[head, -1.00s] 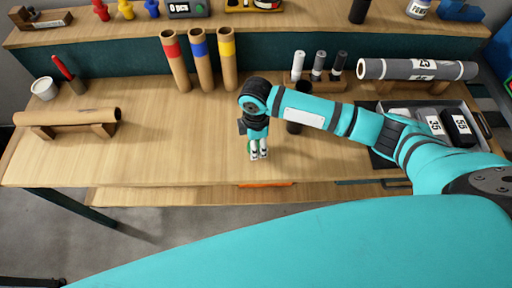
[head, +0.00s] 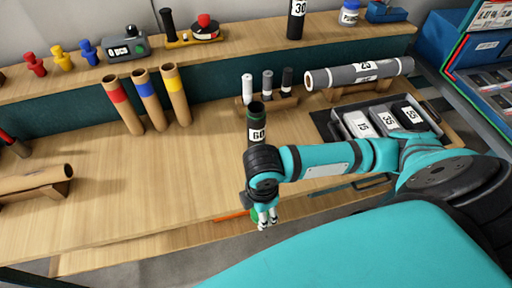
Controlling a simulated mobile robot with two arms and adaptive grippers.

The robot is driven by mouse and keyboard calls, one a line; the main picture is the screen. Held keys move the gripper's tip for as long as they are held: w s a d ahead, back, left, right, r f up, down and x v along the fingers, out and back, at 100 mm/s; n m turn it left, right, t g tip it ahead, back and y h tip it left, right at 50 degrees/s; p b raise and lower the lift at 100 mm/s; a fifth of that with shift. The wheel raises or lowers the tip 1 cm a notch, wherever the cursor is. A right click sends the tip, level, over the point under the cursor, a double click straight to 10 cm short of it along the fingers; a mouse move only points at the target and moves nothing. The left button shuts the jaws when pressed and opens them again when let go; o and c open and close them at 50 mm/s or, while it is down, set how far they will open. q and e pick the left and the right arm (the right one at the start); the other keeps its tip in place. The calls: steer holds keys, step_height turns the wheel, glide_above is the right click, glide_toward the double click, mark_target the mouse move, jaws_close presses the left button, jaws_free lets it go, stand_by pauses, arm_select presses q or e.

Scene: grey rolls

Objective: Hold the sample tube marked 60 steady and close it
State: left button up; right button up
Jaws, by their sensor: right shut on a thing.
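The sample tube marked 60 (head: 257,134) stands upright on the bench, dark with a green rim and a white label. Its top looks open and dark inside. My right gripper (head: 266,221) is nearer the bench's front edge than the tube, pointing down. It is shut on a small green thing, probably a cap, mostly hidden by the fingers. My right wrist covers the area just below the tube's label, so the tube's foot is hidden. My left gripper is not in view.
A rack of small tubes (head: 286,101) stands behind the tube. A tray (head: 340,131) with numbered blocks and a grey roll (head: 360,73) are to the right. Three cardboard tubes (head: 149,98) stand at left. The bench between is clear. An orange thing (head: 232,216) lies by the front edge.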

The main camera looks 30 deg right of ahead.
steer(key=w+d+r+m, duration=0.1)
steer(key=w+r+m, duration=0.2)
steer(key=r+m, duration=0.4)
steer(key=w+d+r+m, duration=0.1)
steer(key=w+r+m, duration=0.3)
steer(key=r+m, duration=0.4)
steer(key=shift+w+m, duration=0.25)
steer(key=shift+m, duration=0.75)
steer(key=shift+r, duration=0.1)
